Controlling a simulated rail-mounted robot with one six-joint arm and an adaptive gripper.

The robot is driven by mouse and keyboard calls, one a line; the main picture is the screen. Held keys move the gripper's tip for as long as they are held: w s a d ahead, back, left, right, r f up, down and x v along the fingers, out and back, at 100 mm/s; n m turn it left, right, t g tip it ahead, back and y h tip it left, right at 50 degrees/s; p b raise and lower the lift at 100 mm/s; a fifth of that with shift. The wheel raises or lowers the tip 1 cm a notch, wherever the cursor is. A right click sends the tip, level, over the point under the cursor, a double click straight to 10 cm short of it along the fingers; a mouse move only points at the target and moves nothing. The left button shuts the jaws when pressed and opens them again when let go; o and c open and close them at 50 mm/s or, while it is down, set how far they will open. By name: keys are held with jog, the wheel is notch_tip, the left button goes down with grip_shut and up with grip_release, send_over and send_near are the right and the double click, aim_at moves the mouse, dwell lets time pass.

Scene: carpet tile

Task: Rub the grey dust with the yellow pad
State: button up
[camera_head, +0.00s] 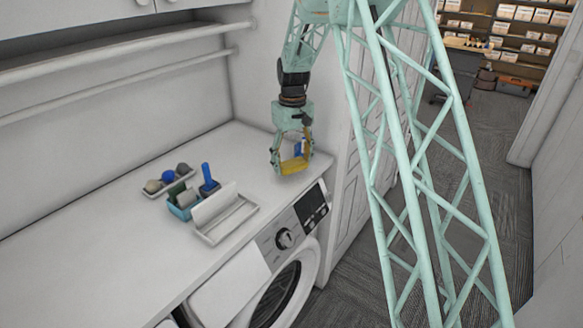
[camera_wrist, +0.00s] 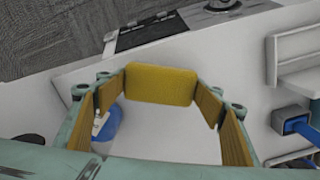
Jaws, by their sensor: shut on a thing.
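My gripper (camera_head: 292,160) hangs over the far right end of the white counter. It is shut on the yellow pad (camera_head: 293,167), which spans the gap between the fingertips. In the wrist view the yellow pad (camera_wrist: 160,84) sits across the far end of the fingers, above the white surface. How far the pad is from the counter, or whether it touches, I cannot tell. I cannot make out any grey dust in either view; the gripper and pad hide part of the counter.
A blue-and-white object (camera_wrist: 107,125) stands close beside the fingers. Left on the counter (camera_head: 110,235) are a tray of balls (camera_head: 168,178), a teal caddy (camera_head: 181,208) with a blue-handled item (camera_head: 207,176), and a white rack (camera_head: 226,222). A washing machine (camera_head: 285,240) is below.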

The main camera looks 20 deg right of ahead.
jog(key=shift+w+r+p, duration=0.2)
jog(key=shift+r+p, duration=0.1)
jog(key=shift+r, duration=0.45)
jog(key=shift+s+r+p, duration=0.1)
jog(key=shift+r+p, duration=0.65)
jog(key=shift+r, duration=0.95)
